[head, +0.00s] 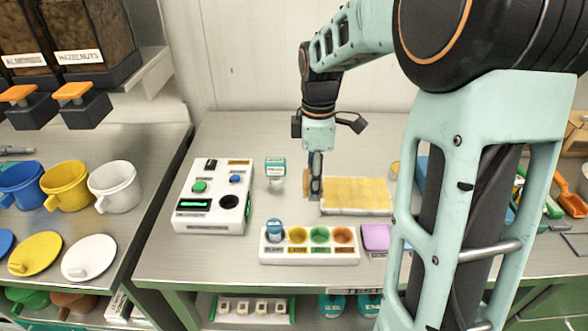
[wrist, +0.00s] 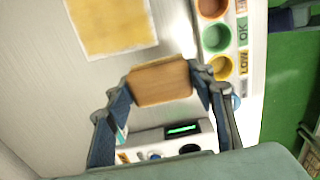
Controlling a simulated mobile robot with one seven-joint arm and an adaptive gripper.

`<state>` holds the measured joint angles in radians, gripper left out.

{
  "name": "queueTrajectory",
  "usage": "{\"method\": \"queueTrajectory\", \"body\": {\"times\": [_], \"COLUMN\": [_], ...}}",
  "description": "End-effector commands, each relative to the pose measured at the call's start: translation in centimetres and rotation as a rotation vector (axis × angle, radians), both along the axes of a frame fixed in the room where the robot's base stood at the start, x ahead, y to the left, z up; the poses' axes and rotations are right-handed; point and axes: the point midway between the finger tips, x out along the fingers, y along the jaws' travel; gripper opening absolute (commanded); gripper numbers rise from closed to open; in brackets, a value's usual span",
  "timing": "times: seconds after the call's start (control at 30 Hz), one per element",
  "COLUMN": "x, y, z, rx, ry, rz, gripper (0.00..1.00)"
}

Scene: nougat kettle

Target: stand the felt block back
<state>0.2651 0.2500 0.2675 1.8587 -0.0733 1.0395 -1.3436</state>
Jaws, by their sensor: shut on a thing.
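The felt block (wrist: 160,82) shows in the wrist view as a tan, wood-grained block between my two fingers. My gripper (head: 315,194) is shut on it, with a finger on each side. In the head view only a narrow brown side of the block (head: 307,184) shows at my fingers, left of the yellow slab. I cannot tell whether its underside touches the table, and no felt face shows clearly.
A pale yellow slab (head: 357,196) lies just right of my gripper. A white rack (head: 308,258) with coloured round wells and a blue stamp is in front. A green-topped stamp (head: 275,172) and a white device (head: 213,196) stand left. A purple pad (head: 376,237) lies front right.

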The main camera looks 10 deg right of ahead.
Motion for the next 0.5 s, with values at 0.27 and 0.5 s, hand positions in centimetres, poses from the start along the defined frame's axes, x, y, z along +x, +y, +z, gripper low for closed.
{"method": "queueTrajectory", "body": {"times": [0.27, 0.5], "x": [3.0, 3.8], "y": [1.0, 1.2], "z": [-4.1, -5.2], "rx": [0.001, 0.000], "ry": [0.004, 0.003], "rz": [0.000, 0.000], "gripper": [0.27, 0.27]}}
